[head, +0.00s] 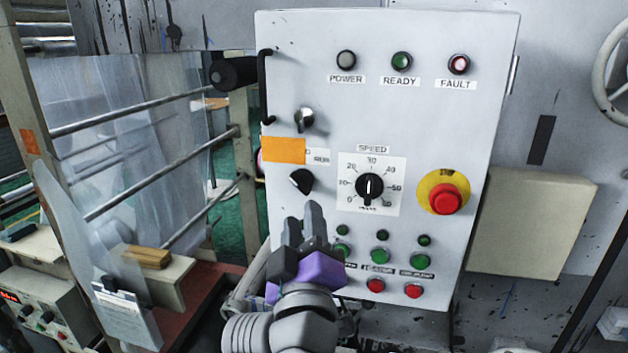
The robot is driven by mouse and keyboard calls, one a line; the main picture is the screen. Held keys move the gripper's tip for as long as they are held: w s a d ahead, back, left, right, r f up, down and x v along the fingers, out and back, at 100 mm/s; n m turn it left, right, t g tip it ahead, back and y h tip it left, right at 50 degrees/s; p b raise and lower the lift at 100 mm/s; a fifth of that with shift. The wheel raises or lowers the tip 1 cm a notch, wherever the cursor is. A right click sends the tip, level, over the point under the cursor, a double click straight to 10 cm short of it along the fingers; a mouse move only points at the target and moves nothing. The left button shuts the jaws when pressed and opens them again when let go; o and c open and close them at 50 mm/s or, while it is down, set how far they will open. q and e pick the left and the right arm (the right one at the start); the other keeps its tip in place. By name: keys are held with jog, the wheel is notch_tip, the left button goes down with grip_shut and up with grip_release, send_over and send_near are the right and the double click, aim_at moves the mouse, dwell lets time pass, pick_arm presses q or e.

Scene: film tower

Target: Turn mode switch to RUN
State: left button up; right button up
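A white control cabinet (420,130) fills the middle of the head view. On its left side, a black rotary knob (301,181) sits below a label strip whose right end appears to read RUN (320,158). An orange sticker (284,150) covers the left part of that strip. The knob's exact pointing direction is hard to read. My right gripper (304,214), with a purple part on its body, points up just below this knob. Its two fingers look close together, and I see nothing held between them. My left gripper is not in view.
A second knob (304,120) sits above the sticker. A SPEED dial (370,187) and a red emergency button (445,199) are to the right. Green and red buttons lie lower, partly hidden by my gripper. A black handle (265,88) projects at the cabinet's left edge.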

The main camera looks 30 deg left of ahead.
aim_at(300, 189)
jog(key=shift+p+x, duration=0.6)
jog(key=shift+x, duration=2.65)
jog(key=shift+s+a, duration=0.1)
jog(key=shift+a, duration=0.05)
grip_shut()
